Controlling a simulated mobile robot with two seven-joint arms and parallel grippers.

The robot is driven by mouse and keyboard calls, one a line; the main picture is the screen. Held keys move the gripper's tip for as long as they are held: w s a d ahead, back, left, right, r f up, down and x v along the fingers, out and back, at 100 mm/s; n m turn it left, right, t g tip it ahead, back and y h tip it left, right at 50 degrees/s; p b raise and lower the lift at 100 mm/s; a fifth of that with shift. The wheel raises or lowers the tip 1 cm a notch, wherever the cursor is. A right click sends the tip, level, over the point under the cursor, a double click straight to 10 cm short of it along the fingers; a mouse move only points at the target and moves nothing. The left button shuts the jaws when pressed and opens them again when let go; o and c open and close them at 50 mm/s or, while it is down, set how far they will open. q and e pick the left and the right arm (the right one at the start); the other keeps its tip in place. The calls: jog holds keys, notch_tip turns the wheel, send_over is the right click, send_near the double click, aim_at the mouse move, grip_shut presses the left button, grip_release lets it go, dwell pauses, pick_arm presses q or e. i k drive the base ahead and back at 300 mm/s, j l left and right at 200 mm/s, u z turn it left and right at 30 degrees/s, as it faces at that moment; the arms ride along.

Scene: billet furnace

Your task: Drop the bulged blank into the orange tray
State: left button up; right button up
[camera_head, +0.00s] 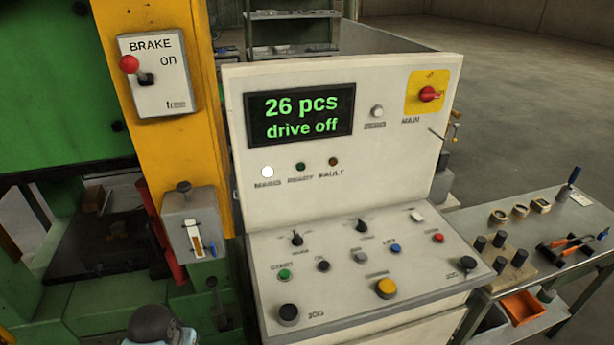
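The orange tray (536,313) sits low under the steel side table at the lower right, on a shelf beneath the tabletop. Several small dark cylinders (480,243) stand upright on a tan board (494,265) on that table. I cannot tell whether one of them is bulged. Neither gripper's fingers are in view.
A control console (345,200) fills the middle; its display (299,116) reads "26 pcs, drive off". A green and yellow press (160,120) with a brake lever box (155,75) stands left. Orange-handled tongs (568,246) lie on the side table (455,222). Open floor lies behind.

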aim_at(509, 304)
jog(key=k+l, duration=0.1)
jog(key=l, duration=0.65)
jog(key=k+l, duration=0.1)
jog(key=l, duration=0.6)
jog(key=k+l, duration=0.1)
jog(key=l, duration=0.65)
jog(key=k+l, duration=0.1)
jog(key=l, duration=0.65)
jog(key=k+l, duration=0.1)
jog(key=l, duration=0.6)
jog(key=k+l, duration=0.1)
jog(key=l, duration=0.65)
jog(key=k+l+z, duration=0.1)
jog(key=l, duration=0.6)
jog(key=i+l, duration=0.1)
jog(key=i, duration=0.3)
